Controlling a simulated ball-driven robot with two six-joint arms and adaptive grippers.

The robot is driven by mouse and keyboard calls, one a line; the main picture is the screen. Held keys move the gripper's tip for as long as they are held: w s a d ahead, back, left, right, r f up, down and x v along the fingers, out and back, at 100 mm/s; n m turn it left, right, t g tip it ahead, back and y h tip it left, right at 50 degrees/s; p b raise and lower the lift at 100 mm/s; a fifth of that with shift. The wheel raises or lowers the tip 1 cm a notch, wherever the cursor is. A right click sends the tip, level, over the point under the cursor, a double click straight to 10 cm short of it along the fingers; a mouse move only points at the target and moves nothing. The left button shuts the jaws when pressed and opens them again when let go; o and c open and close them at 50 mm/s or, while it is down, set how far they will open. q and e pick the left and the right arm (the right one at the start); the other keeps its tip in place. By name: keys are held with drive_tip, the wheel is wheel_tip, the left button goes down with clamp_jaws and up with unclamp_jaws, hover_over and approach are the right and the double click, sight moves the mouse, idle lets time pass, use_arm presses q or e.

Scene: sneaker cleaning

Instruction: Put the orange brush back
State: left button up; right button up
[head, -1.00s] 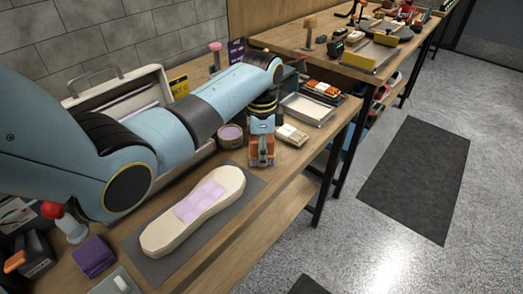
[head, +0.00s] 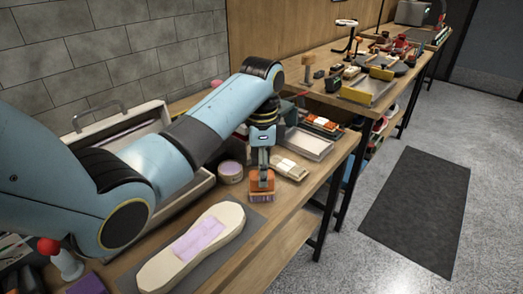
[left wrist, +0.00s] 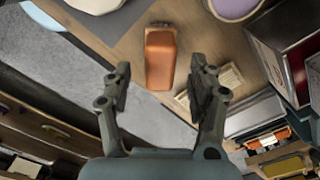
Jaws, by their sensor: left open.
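The orange brush (head: 261,183) stands bristles down on the wooden table, just beyond the far end of the grey mat. It also shows in the left wrist view (left wrist: 160,60), upper middle. My left gripper (head: 262,166) is right above the brush, pointing down. In the left wrist view the open fingers (left wrist: 162,85) are spread wide, with the brush beyond and between their tips and bare gaps on both sides. My right gripper is in neither view.
A pale brush (head: 289,169) lies close right of the orange one, and a round tin (head: 230,172) stands to its left. A pale shoe sole (head: 170,262) lies on the grey mat (head: 252,220). A metal tray (head: 318,146) is behind. The table's front edge is near.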

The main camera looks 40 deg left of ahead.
use_arm(q)
wheel_tip(320, 180, up, 6)
drive_tip(key=shift+f, duration=0.1)
idle(0.6)
